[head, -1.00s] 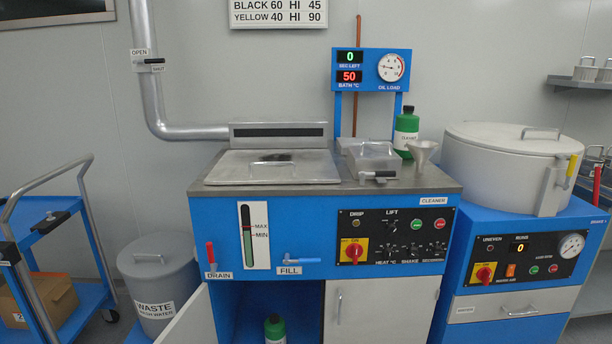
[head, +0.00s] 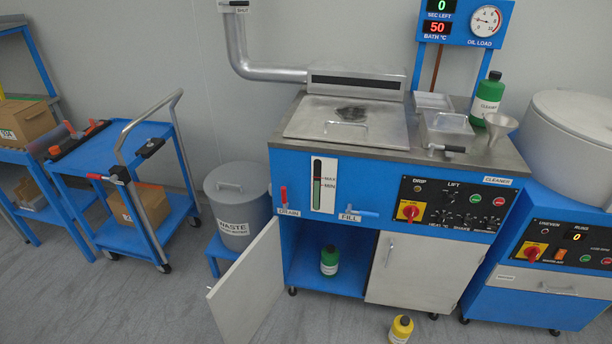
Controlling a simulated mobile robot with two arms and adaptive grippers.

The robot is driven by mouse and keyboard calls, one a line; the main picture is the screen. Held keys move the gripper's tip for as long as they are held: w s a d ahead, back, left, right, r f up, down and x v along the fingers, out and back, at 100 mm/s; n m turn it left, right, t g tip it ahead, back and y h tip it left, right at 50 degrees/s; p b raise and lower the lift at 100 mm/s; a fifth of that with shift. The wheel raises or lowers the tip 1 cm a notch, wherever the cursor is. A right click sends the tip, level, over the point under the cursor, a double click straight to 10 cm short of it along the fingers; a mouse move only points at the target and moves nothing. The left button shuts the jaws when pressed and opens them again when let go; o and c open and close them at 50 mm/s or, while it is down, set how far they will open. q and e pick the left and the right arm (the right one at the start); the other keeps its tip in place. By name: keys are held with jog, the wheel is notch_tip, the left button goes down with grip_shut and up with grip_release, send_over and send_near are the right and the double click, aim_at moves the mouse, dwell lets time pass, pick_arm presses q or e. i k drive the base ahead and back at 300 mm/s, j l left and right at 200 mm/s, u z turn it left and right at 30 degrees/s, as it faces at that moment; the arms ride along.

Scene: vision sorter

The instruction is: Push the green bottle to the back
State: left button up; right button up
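The cabinet's left door (head: 249,285) is swung open. Neither of my grippers is in view.
A yellow bottle (head: 401,329) stands on the floor before the closed right door (head: 398,268). A funnel (head: 499,125) stands on the machine top. A waste bin (head: 236,208) and a blue cart (head: 118,150) are to the left. The floor at the lower left is clear.

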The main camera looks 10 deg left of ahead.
aim_at(330, 254)
jog(key=j+z, duration=0.15)
jog(key=z, duration=0.2)
jog(key=j+z, duration=0.1)
jog(key=z, duration=0.2)
jog(key=j+z, duration=0.2)
jog(key=j, duration=0.35)
jog(key=k+j+z, duration=0.2)
jog(key=j, duration=0.35)
jog(key=j+z, duration=0.15)
jog(key=j, duration=0.4)
jog(key=k+j+z, duration=0.2)
jog(key=j, duration=0.3)
jog(key=k+j, duration=0.1)
jog(key=j, duration=0.35)
jog(key=k+j, duration=0.1)
jog(key=j, duration=0.3)
jog(key=k+j, duration=0.1)
jog(key=j, duration=0.75)
jog(key=k+z, duration=0.05)
